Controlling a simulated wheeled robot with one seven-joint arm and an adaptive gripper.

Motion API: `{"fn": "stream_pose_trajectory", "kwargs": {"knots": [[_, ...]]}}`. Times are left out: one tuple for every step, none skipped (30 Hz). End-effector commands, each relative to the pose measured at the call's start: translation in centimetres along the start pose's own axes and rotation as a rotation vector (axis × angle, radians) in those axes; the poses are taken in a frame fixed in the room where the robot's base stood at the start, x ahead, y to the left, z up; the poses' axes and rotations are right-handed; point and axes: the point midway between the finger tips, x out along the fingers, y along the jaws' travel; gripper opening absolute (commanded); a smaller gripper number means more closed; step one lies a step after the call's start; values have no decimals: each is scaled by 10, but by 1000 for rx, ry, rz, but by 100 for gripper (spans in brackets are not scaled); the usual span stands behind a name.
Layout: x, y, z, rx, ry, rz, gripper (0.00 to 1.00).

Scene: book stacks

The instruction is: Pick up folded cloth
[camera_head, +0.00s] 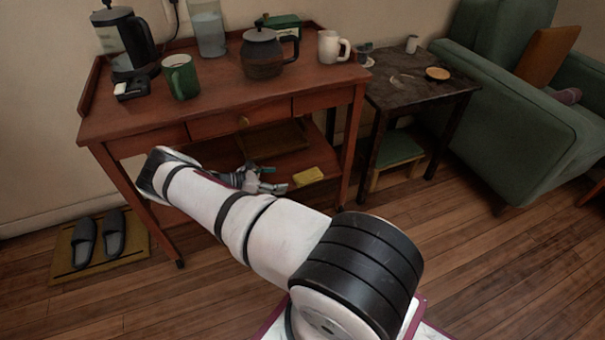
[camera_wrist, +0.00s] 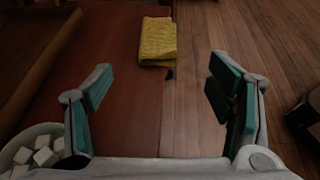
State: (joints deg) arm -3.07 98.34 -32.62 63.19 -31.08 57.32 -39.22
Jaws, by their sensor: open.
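The folded cloth (camera_head: 308,176) is yellow and lies on the lower shelf of the wooden cabinet, near its right end. In the wrist view the folded cloth (camera_wrist: 158,41) lies flat near the shelf's edge, beyond the fingertips and a little left of the middle between them. My gripper (camera_wrist: 160,82) is open and empty, its two fingers with green pads spread wide apart. In the head view my gripper (camera_head: 268,180) is at the lower shelf, left of the cloth and apart from it, partly hidden by my arm.
The cabinet's upper top (camera_head: 225,108) overhangs the shelf and holds a kettle, mugs and a teapot. A cabinet leg (camera_head: 352,140) stands right of the cloth. A wooden tray (camera_wrist: 35,50) and a bowl of white cubes (camera_wrist: 38,150) are left of my gripper.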

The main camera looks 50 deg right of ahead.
Motion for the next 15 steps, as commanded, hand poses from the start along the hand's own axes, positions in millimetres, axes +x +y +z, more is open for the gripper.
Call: {"fn": "stream_pose_trajectory", "kwargs": {"knots": [[10,-1,0,0,-2,-4,75],[16,-2,0,-1,-3,-4,75],[24,-2,0,0,-3,-5,75],[30,-1,0,0,-2,-5,75],[36,-1,0,1,-2,-5,75],[43,-1,-1,1,-2,-5,75],[48,-1,-1,1,-1,-4,75],[53,-1,0,1,-1,-5,75],[59,-1,0,1,-2,-5,75],[63,-1,0,1,-2,-4,75],[66,-1,0,1,-1,-3,75],[70,-1,0,1,-1,-3,75],[72,-1,0,1,0,-3,75],[73,-1,0,1,0,-3,75],[75,-1,0,1,0,-3,75]]}}
